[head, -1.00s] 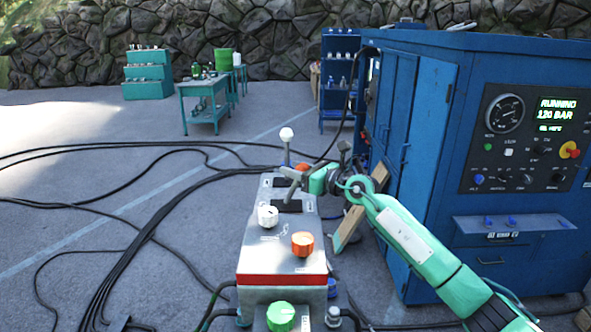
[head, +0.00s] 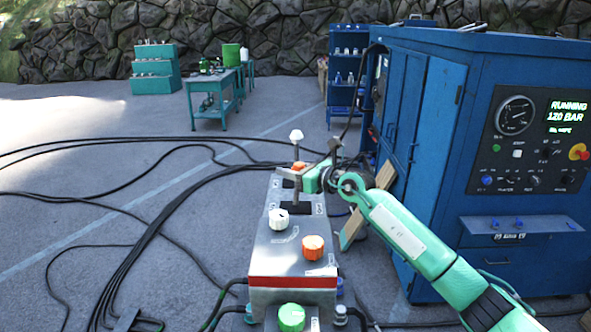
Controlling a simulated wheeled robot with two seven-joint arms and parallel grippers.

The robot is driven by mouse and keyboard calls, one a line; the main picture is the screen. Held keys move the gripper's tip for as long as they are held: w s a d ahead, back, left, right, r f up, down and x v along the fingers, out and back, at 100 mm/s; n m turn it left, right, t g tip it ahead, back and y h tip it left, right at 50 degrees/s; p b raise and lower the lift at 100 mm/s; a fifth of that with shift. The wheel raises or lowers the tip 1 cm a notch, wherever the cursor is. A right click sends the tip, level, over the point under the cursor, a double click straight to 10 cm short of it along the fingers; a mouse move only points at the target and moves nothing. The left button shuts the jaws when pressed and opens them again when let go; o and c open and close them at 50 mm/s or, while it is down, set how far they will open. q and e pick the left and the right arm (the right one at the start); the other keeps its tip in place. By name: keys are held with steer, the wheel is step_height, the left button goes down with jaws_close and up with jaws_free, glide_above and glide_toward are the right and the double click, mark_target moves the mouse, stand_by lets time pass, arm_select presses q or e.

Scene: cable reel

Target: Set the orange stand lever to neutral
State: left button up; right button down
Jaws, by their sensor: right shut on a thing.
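The orange stand lever (head: 299,166) stands on the grey console (head: 285,255), its orange top at my right gripper (head: 294,173) and a dark stem running down to a slot. My right gripper comes in from the right and is shut on this lever near its top. Its fingers hide part of the lever. A second lever with a white knob (head: 296,135) rises just behind. My left gripper is not in view.
A white knob (head: 279,218), an orange knob (head: 313,247) and a green knob (head: 291,317) sit on the near console. A blue cabinet (head: 428,130) stands close on the right. Black cables (head: 135,267) cross the floor on the left.

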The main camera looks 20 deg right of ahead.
steer(key=shift+s+a+f, duration=0.1)
steer(key=shift+a+f, duration=0.25)
steer(key=shift+f, duration=0.35)
steer(key=c, duration=1.1)
jaws_free()
steer(key=shift+o, duration=0.9)
steer(key=shift+r, duration=0.1)
steer(key=b+v, duration=0.5)
steer(key=v, duration=0.8)
steer(key=shift+s+d+r+b, duration=0.2)
steer(key=shift+d+b, duration=0.1)
steer(key=shift+b, duration=0.1)
steer(key=shift+f, duration=0.1)
